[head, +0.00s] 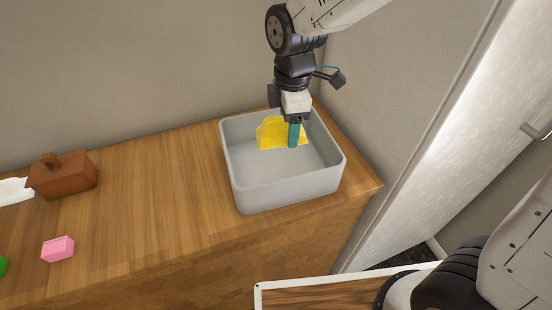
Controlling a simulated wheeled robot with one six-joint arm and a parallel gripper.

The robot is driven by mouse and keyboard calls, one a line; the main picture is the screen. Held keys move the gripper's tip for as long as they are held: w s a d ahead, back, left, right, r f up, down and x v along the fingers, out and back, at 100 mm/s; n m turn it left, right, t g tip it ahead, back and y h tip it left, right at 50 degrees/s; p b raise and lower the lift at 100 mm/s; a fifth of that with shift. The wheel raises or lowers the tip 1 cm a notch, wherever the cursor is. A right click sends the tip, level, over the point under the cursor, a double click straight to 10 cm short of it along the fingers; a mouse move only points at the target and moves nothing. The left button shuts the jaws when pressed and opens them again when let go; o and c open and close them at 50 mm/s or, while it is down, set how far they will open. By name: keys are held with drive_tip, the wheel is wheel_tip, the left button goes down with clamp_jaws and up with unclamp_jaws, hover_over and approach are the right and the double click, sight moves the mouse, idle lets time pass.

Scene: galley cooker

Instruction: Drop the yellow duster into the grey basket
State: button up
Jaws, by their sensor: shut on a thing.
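The grey basket (240,165) stands on the right end of the wooden worktop, open at the top. My gripper (293,141) points down into the basket near its back wall, with its teal fingers shut on the yellow duster (270,134). The duster spreads to the left of the fingers, inside the basket's outline. I cannot tell whether its lower edge touches the basket floor. The fingers hide part of the duster's right side.
A brown box with a handle (62,178) and a white item (14,191) are at the left. A pink block (58,248) and a green object (3,265) lie nearer. The worktop (155,200) left of the basket is bare. A wall (400,80) rises close behind and right.

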drive_tip(key=shift+f, duration=0.1)
drive_tip(key=o, duration=1.1)
wheel_tip(320, 180, up, 8)
drive_tip(key=shift+d+f, duration=0.1)
